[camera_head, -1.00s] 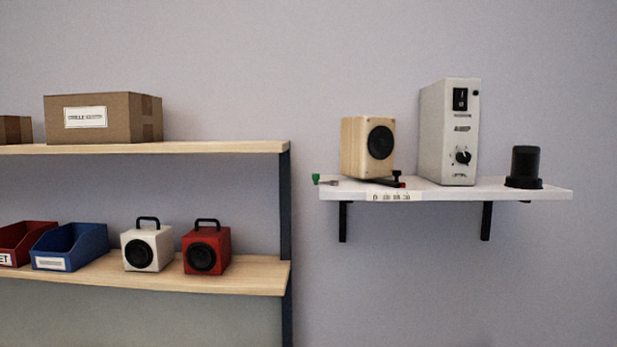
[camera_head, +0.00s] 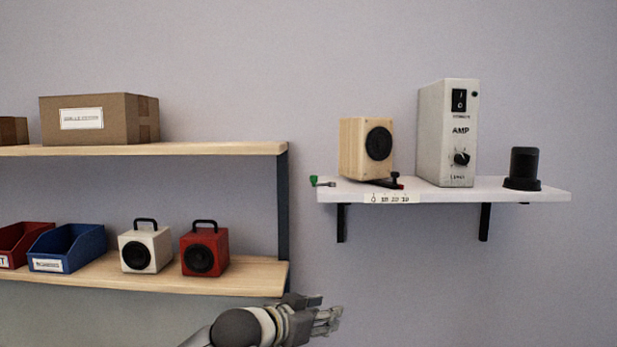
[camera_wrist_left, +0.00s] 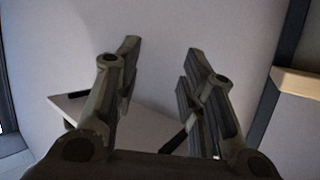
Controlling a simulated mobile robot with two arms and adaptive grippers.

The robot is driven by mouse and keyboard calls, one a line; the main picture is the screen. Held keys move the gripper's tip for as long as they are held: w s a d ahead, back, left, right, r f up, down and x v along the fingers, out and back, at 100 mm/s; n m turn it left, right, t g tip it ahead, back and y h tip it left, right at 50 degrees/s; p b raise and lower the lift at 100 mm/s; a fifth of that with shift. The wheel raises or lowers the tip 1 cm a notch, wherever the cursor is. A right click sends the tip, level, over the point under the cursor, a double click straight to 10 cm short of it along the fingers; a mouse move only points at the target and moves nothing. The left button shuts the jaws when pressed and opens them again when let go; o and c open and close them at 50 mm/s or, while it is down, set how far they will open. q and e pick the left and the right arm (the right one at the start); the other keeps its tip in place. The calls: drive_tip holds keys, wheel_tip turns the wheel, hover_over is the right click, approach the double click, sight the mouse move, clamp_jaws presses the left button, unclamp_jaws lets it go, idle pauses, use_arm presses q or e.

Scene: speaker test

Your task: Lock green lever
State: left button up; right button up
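A small green lever (camera_head: 314,181) sits at the left end of the white wall shelf (camera_head: 470,194), beside a wooden speaker (camera_head: 366,149). My left gripper (camera_head: 330,318) is in the head view below the shelf's left end, well apart from the lever. In the left wrist view its two fingers (camera_wrist_left: 160,85) stand apart with nothing between them. The white shelf (camera_wrist_left: 150,126) shows beyond the fingers there; the green lever cannot be made out in that view. My right gripper is in neither view.
On the white shelf stand a tall amp (camera_head: 447,135), a black cylinder (camera_head: 524,167) and a dark lever (camera_head: 395,181). The wooden rack at left holds a carton (camera_head: 140,118), blue bin (camera_head: 68,247), white speaker (camera_head: 146,246) and red speaker (camera_head: 205,248). Plain wall lies below the white shelf.

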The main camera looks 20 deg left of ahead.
use_arm(q)
drive_tip(key=w+a+r+t, duration=0.1)
drive_tip(key=a+r, duration=0.1)
drive_tip(key=r, duration=0.5)
drive_tip(key=a+r+t, duration=0.1)
drive_tip(key=a+r, duration=0.2)
drive_tip(key=r, duration=0.5)
drive_tip(key=n+t, duration=0.2)
approach(312, 177)
drive_tip(key=shift+p+x, duration=3.1)
drive_tip(key=shift+x, duration=1.3)
clamp_jaws()
